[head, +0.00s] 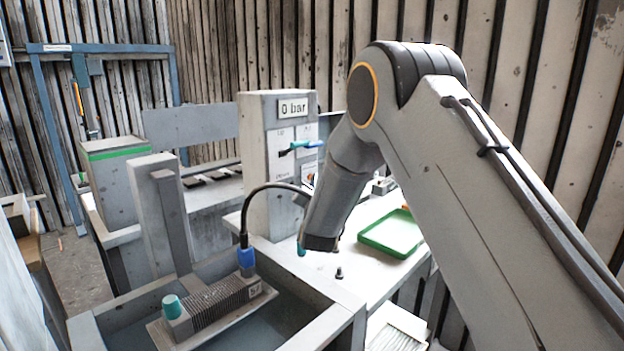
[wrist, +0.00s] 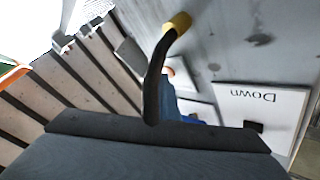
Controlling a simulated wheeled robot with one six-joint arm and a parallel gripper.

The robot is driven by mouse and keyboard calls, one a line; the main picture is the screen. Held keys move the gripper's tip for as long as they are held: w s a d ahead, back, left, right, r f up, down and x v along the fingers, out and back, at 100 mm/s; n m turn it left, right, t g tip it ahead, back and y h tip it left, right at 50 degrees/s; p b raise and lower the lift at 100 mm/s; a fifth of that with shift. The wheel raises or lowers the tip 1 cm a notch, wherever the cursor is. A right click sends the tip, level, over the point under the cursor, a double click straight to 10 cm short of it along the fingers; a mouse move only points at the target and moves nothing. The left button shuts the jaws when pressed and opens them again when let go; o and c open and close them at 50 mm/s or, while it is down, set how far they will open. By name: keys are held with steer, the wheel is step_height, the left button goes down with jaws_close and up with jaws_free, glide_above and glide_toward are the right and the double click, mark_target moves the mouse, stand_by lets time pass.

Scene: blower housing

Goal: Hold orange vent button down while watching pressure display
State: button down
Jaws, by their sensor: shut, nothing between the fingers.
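The pressure display (head: 293,107) is on the upper front of a grey column (head: 262,165) and reads "0 bar". In the wrist view, a small pale-orange round part (wrist: 178,72) shows on the panel, partly behind a dark hose; I cannot tell for sure that it is the vent button. My gripper (wrist: 158,128) fills the bottom of the wrist view as a dark block, shut and holding nothing. It is close to the panel, and I cannot tell whether it touches anything. In the head view my arm hides the lower right of the column.
Blue and green levers (head: 306,144) stick out from the column. A green tray (head: 392,233) lies on the bench; a finned block (head: 225,303) sits in a tank.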

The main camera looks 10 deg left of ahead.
steer(key=shift+s+d, duration=0.1)
stand_by(0.4)
steer(key=shift+s+d, duration=0.4)
steer(key=shift+d, duration=0.15)
steer(key=shift+d, duration=0.1)
steer(key=s+d, duration=0.1)
steer(key=d, duration=0.1)
steer(key=s+d+p, duration=0.1)
steer(key=s, duration=0.1)
steer(key=shift+d, duration=0.4)
